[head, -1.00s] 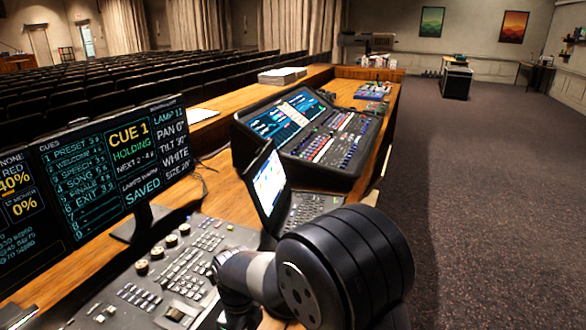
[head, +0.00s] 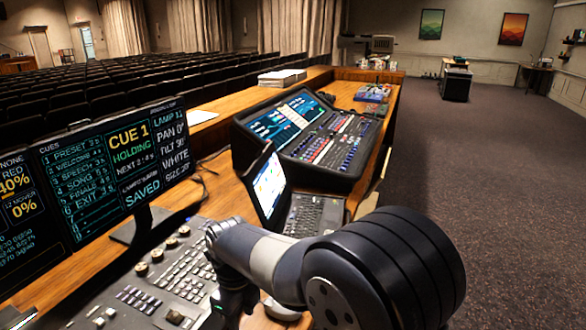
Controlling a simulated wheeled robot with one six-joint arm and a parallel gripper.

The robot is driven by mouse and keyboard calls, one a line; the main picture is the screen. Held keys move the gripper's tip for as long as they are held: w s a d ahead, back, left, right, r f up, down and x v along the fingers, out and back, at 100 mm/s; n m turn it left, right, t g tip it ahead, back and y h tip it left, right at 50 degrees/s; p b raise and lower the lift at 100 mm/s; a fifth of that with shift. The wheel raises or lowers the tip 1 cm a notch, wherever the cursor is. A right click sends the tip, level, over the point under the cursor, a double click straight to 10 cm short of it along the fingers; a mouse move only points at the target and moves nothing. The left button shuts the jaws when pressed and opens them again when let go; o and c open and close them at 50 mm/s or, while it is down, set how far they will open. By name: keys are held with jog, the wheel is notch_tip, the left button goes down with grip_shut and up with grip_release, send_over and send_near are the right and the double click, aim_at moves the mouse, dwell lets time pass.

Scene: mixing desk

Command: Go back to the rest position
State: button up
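The task names no object apart from my own arm. My arm shows at the lower middle of the head view, with a large black joint and a grey link reaching left to a wrist joint. From there a dark part drops toward the lower picture edge, above the front edge of the lighting console (head: 150,280). My gripper's fingers do not show, so whether they are open or shut is hidden.
A cue monitor (head: 95,170) stands at left. A laptop (head: 268,185) and an audio mixer (head: 330,140) are on the wooden desk behind my arm. Papers (head: 282,77) lie on the ledge. The carpet (head: 490,190) at right is clear.

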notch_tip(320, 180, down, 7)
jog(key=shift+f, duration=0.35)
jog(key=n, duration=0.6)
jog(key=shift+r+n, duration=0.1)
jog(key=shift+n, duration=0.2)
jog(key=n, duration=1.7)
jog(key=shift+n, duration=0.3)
